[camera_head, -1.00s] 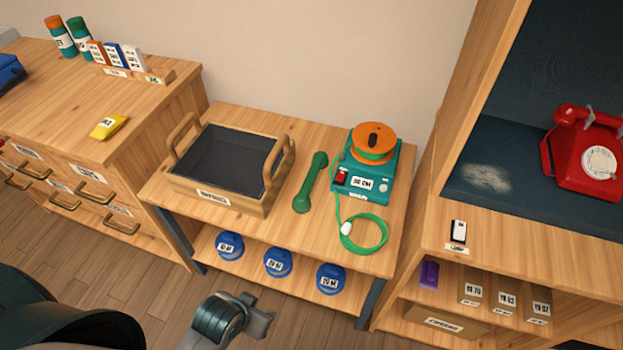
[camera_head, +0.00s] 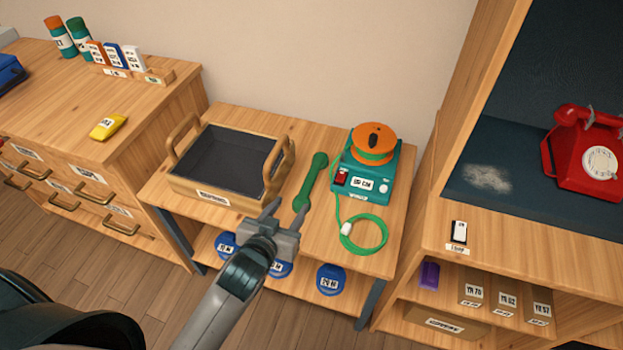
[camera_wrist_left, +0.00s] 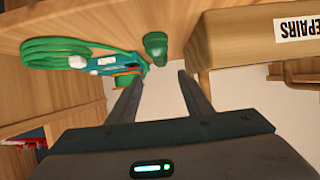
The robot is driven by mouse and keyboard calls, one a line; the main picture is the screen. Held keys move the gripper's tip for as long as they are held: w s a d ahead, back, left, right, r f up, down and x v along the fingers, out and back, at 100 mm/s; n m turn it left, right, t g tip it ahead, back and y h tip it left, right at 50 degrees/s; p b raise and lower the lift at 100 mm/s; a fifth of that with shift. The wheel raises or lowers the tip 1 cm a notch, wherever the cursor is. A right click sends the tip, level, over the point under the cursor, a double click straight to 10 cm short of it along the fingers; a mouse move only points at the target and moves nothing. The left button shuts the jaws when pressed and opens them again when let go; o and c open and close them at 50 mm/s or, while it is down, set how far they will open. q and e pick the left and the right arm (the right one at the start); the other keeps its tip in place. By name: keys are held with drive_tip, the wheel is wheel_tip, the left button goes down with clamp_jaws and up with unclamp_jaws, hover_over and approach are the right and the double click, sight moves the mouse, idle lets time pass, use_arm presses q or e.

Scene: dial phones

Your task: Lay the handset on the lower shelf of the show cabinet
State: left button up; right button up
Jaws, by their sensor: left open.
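A green handset (camera_head: 309,184) lies lengthwise on the bench top (camera_head: 330,232), between a wooden tray and a teal device. My left gripper (camera_head: 287,211) is open and empty, just in front of the handset's near end at the bench's front edge. In the left wrist view the handset's near end (camera_wrist_left: 155,45) shows ahead of the open fingers (camera_wrist_left: 161,76), apart from them. The show cabinet (camera_head: 455,110) stands at the right, with a dark blue bay floor (camera_head: 510,160) and a wooden shelf of boxes below. My right gripper is out of view.
The REPAIRS tray (camera_head: 212,197) is close left of the handset. The teal device (camera_head: 366,178) with an orange spool and green cord (camera_head: 363,249) is close right. A red telephone (camera_head: 583,160) stands in the cabinet bay. Blue reels (camera_head: 331,279) sit under the bench.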

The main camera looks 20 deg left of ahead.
use_arm(q)
approach(311, 176)
drive_tip(key=x, duration=0.4)
drive_tip(key=shift+w+f, duration=0.2)
drive_tip(key=shift+f, duration=0.25)
drive_tip(key=shift+w, duration=0.25)
drive_tip(key=x, duration=0.3)
drive_tip(key=p+x, duration=0.1)
drive_tip(key=shift+w+r, duration=0.15)
drive_tip(key=shift+w, duration=0.5)
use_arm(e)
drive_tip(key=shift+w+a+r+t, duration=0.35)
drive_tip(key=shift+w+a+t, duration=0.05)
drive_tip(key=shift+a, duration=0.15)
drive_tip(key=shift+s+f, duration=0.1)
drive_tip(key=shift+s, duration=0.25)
